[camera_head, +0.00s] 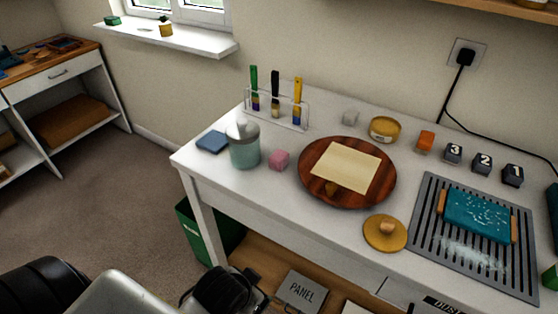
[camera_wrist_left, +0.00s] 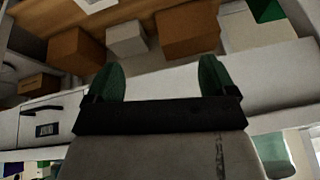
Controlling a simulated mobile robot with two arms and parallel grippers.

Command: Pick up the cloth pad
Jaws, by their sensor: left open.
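A flat blue square pad (camera_head: 212,142), which looks like the cloth pad, lies at the left end of the white worktop (camera_head: 290,190), beside a jar with a pale green lower part (camera_head: 244,146). A cream sheet (camera_head: 342,166) lies flat on a round red-brown wooden board (camera_head: 320,192). My left gripper is low in front of the worktop in the head view, well below and apart from the pad. In the left wrist view my left gripper (camera_wrist_left: 161,80) has its two green fingertips wide apart with nothing between them. The pad does not show there. My right gripper is not in view.
A pink cube (camera_head: 279,160), a brush rack (camera_head: 276,112) and a yellow disc with a knob (camera_head: 385,233) stand on the worktop. A grey grooved tray (camera_head: 428,222) holds a teal block. A green bin (camera_head: 200,232) stands below. Brown boxes (camera_wrist_left: 187,28) show in the left wrist view.

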